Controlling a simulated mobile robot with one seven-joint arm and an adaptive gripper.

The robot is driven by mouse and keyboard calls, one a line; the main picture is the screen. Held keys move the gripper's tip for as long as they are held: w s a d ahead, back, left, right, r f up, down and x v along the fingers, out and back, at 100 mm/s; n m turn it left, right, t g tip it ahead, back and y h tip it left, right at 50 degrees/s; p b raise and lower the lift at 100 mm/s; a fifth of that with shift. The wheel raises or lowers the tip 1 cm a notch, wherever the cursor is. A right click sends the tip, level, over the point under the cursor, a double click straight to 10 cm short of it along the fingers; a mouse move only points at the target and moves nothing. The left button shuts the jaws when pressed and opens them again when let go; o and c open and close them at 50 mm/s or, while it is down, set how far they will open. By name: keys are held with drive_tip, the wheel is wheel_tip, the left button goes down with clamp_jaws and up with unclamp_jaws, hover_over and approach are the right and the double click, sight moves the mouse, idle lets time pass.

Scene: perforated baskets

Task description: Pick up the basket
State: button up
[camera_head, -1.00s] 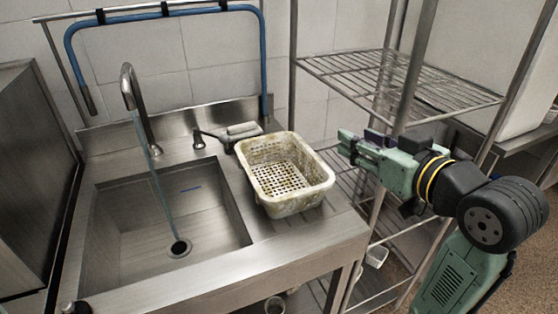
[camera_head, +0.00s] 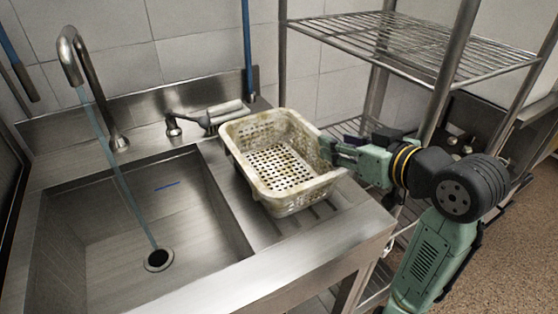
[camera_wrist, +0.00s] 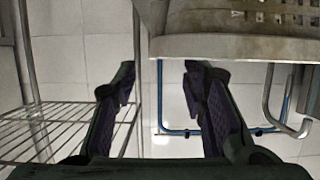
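The basket (camera_head: 283,195) is a dirty cream-white perforated tub. It stands upright on the ribbed drainboard right of the sink. My gripper (camera_head: 330,152) is at the basket's right wall, level with its upper part. The basket (camera_wrist: 235,47) fills the upper right of that view, beside and partly above the right fingertip. I cannot tell whether a finger touches the basket. The basket's far right corner is partly hidden by the gripper in the head view.
The steel sink (camera_head: 140,225) lies left, with a tall tap (camera_head: 85,90) and falling water. The floor at right is clear.

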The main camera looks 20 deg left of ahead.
drive_tip(key=x, duration=0.6)
drive_tip(key=shift+w+a+f+p, duration=0.15)
drive_tip(key=shift+w+a+p, duration=0.05)
drive_tip(key=shift+a+p, duration=0.1)
clamp_jaws()
idle(0.4)
